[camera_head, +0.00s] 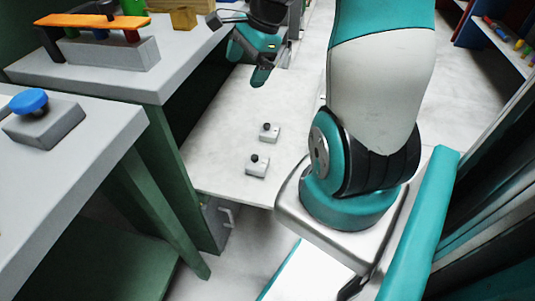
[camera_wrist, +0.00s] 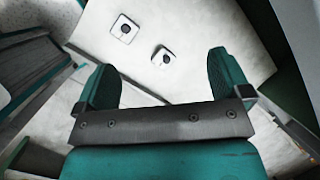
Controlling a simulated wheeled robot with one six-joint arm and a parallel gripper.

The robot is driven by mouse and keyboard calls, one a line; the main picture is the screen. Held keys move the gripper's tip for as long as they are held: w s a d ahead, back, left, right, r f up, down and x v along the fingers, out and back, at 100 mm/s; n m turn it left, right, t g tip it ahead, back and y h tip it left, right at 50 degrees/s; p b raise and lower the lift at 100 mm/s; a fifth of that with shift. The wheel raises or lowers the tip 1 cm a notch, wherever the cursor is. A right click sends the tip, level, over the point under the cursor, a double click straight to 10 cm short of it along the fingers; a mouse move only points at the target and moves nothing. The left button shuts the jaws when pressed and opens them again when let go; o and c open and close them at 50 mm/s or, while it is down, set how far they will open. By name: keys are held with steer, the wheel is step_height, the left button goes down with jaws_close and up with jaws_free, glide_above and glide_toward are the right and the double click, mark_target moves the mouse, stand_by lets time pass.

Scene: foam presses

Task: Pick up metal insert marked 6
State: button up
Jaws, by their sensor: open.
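Two small pale grey blocks with dark knobs rest apart on a low white table (camera_head: 225,120). In the head view one block (camera_head: 257,169) is nearer and the other block (camera_head: 270,136) is farther back. The wrist view shows one block at the upper left (camera_wrist: 118,33) and one nearer the middle (camera_wrist: 168,60), between the directions of my fingers. No number is readable on either, so I cannot tell which is marked 6. My gripper (camera_head: 262,75), with teal fingers, is above the far part of the table. It is open and empty in the wrist view (camera_wrist: 165,82).
A grey bench with green legs (camera_head: 150,80) stands at the left, carrying an orange-handled item (camera_head: 95,22) and a yellow block (camera_head: 185,17). A nearer bench holds a grey box with a blue button (camera_head: 28,101). Shelves with colourful items (camera_head: 510,38) are at the far right.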

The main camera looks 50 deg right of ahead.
steer(key=s+d+f+m+h+b, duration=0.1)
steer(key=s+d+f+m+b, duration=0.4)
steer(key=d+f+m, duration=0.65)
steer(key=n+b, duration=0.1)
steer(key=b, duration=0.4)
glide_above(271, 129)
steer(key=s, duration=0.2)
steer(key=shift+t, duration=0.3)
steer(key=f, duration=1)
steer(key=shift+d+f, duration=0.3)
steer(key=shift+d, duration=0.1)
steer(key=shift+b+x, duration=1.4)
steer(key=shift+x, duration=1.7)
steer(key=shift+s+a+r, duration=0.1)
steer(key=shift+a, duration=0.05)
steer(key=shift+c, duration=0.3)
steer(key=c, duration=1.1)
